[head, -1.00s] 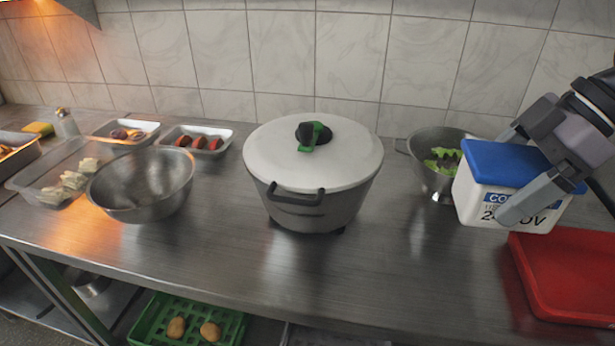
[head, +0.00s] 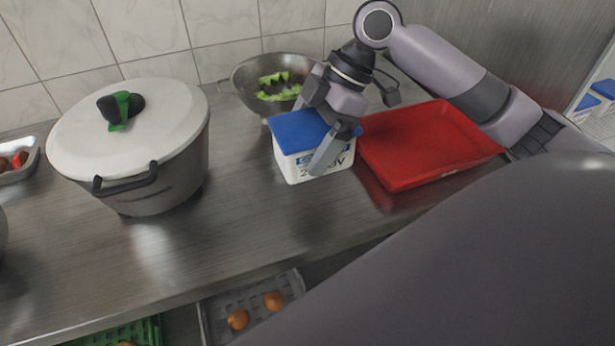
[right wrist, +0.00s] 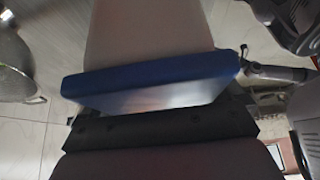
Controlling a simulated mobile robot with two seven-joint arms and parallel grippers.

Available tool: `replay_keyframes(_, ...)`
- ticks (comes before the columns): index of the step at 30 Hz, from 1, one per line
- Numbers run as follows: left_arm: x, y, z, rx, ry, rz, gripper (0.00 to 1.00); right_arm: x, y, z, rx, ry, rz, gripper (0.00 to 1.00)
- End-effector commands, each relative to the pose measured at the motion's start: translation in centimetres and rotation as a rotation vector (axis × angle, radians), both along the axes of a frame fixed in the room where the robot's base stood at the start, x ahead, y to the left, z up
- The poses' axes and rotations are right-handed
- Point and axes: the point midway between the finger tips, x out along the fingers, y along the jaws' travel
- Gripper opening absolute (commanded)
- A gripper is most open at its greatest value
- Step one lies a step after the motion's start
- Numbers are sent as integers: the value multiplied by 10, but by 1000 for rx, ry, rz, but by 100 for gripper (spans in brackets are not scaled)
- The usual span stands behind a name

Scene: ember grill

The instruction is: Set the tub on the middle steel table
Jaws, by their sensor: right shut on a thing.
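The tub (head: 300,165) is white with a blue lid (head: 297,127) and dark print on its front. In the head view it is upright at the steel table (head: 240,225), between the colander and the red tray. I cannot tell whether its base touches the steel. My right gripper (head: 318,132) is shut on the tub, with one finger across its front; the other finger is mostly hidden. In the right wrist view the blue lid (right wrist: 150,82) and the pale tub side (right wrist: 150,28) fill the middle. My left gripper is not in view.
A large lidded pot (head: 165,175) stands left of the tub. A steel colander (head: 243,78) with green leaves is behind it. A red tray (head: 425,150) lies close on the right. Bare steel shows between pot and tub. A grey crate (head: 210,315) with eggs is below.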

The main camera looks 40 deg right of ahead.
Motion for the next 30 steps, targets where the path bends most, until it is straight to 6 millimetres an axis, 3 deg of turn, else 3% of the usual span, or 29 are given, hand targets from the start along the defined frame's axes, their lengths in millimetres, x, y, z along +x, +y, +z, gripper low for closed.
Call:
replay_keyframes(6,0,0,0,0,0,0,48,0,0,-41,1,0,-1,41)
replay_keyframes(14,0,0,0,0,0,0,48,0,0,-59,1,-1,0,41)
replay_keyframes(21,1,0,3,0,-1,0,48,0,0,-91,3,-1,0,41)
replay_keyframes(30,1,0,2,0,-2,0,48,1,0,-94,2,-4,0,41)
